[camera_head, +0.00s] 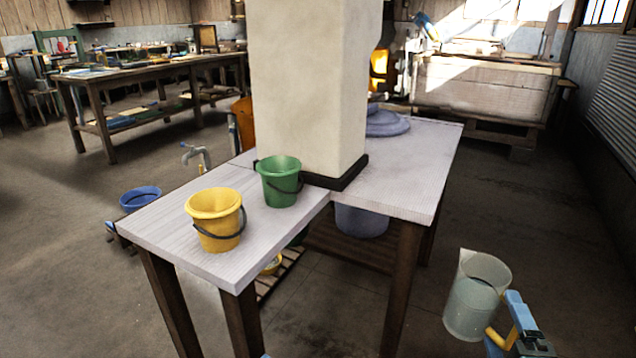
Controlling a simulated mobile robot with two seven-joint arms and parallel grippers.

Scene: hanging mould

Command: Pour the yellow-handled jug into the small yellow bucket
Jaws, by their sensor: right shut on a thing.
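The yellow-handled jug (466,308) is clear and holds a pale liquid. It is at the lower right, off the table's right side, and looks close to upright. My right gripper (510,328) is shut on its yellow handle, which is partly covered by the blue fingers. The small yellow bucket (216,232) stands upright on the near left part of the table (190,258), its dark bail hanging at the front. The jug is apart from the bucket, well to its right. My left gripper is not in view.
A green bucket (281,186) stands just behind and right of the yellow one. A thick pale pillar (308,90) with a dark base rises beside it and blocks the table's middle. A tap (197,157) and a blue bucket (140,200) are to the left. The table's right front is bare.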

